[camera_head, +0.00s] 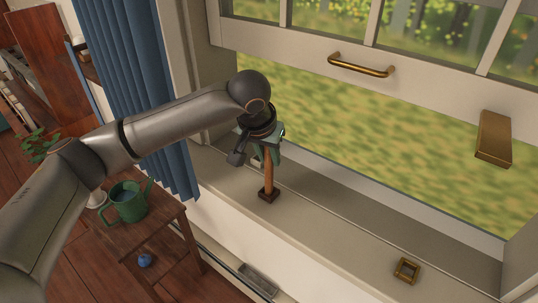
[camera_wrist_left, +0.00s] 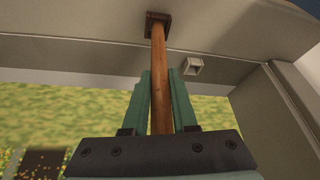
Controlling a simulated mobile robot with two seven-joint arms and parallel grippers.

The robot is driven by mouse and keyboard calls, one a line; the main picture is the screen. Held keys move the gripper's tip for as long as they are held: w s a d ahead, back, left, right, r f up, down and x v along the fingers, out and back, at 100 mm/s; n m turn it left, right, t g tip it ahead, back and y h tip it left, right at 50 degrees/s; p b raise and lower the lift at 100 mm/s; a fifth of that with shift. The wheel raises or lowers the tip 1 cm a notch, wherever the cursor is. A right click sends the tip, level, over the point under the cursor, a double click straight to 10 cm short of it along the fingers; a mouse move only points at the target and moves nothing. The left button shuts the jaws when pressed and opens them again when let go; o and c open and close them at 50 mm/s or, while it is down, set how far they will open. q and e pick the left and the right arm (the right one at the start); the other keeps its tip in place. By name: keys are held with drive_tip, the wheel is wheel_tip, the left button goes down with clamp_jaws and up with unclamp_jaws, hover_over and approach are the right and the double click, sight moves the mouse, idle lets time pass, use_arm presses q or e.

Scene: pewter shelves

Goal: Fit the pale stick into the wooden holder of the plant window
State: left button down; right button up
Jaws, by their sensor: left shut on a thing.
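My left gripper (camera_head: 264,143) is over the window sill, with its green fingers (camera_wrist_left: 160,100) shut on a brown wooden stick (camera_head: 268,174). In the left wrist view the stick (camera_wrist_left: 158,75) runs between the fingers to a dark wooden square holder (camera_wrist_left: 158,22). In the head view the stick stands nearly upright and its lower end meets this holder (camera_head: 268,196) on the sill. How deep the end sits in it I cannot tell. The upper part of the stick is hidden by the gripper. My right gripper is not in view.
A brass square frame (camera_head: 406,270) lies on the sill at the right. The raised sash with a brass handle (camera_head: 360,66) is above, and a brass block (camera_head: 494,138) is at the right. A blue curtain (camera_head: 128,80) and a stool with a green watering can (camera_head: 128,202) are at the left.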

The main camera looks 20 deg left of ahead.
use_arm(q)
drive_tip(key=c, duration=0.7)
unclamp_jaws()
drive_tip(key=shift+f, duration=0.15)
drive_tip(key=shift+r, duration=0.3)
drive_tip(key=p+v, duration=0.1)
drive_tip(key=v, duration=1)
drive_tip(key=shift+s+r, duration=0.15)
drive_tip(key=shift+r, duration=0.25)
